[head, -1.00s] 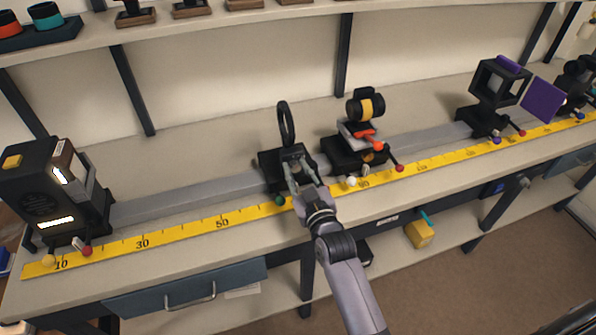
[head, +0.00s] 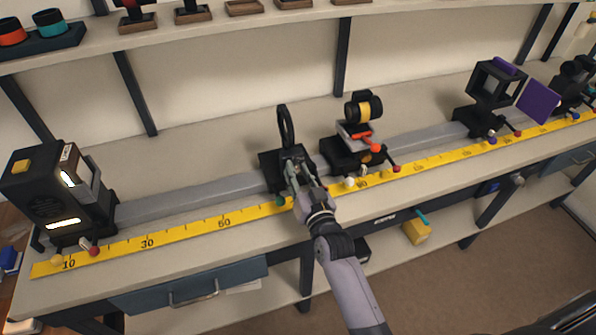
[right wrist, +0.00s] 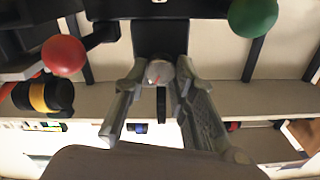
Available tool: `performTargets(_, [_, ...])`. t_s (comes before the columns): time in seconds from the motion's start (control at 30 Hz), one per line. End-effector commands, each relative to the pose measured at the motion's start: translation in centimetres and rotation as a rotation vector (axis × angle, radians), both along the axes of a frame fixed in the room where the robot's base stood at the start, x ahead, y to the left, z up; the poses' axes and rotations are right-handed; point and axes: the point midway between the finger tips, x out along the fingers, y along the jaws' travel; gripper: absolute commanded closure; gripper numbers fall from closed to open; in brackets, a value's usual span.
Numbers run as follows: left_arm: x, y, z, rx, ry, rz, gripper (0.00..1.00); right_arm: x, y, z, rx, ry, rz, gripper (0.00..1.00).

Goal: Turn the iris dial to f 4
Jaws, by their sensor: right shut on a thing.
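The iris is a thin black ring (head: 286,127) standing upright on a black carriage (head: 270,161) on the rail. I cannot read any f numbers on the dial. A green knob (right wrist: 253,15) and a red knob (right wrist: 63,56) are on either side. My left gripper is out of view.
A carriage with a yellow-banded cylinder (head: 363,108) stands close right of the iris. A lamp box (head: 50,190) is at the rail's left end. A square black frame (head: 492,85) and purple plate (head: 538,100) stand further right. A yellow scale (head: 185,234) runs along the front.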

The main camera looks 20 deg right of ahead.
Motion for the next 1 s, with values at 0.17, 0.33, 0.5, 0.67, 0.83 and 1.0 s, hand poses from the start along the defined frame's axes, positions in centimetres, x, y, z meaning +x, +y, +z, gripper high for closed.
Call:
performTargets(0.17, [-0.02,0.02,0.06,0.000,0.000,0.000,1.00,-0.01,0.01,-0.08,0.012,0.001,0.000,1.00])
performTargets(0.33, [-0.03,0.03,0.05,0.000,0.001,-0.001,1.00,-0.01,0.01,-0.09,0.012,0.001,0.000,1.00])
performTargets(0.5, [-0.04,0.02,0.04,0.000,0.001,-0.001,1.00,-0.01,0.01,-0.09,0.012,0.001,0.000,0.72])
performTargets(0.67, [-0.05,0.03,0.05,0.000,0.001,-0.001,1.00,-0.01,0.01,-0.07,0.012,0.001,0.000,0.61])
performTargets(0.83, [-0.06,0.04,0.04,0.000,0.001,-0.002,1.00,-0.01,0.00,-0.04,0.011,0.001,0.000,0.55])
performTargets(1.0, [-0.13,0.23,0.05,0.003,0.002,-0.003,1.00,-0.01,0.00,-0.03,0.011,0.000,0.000,0.55])
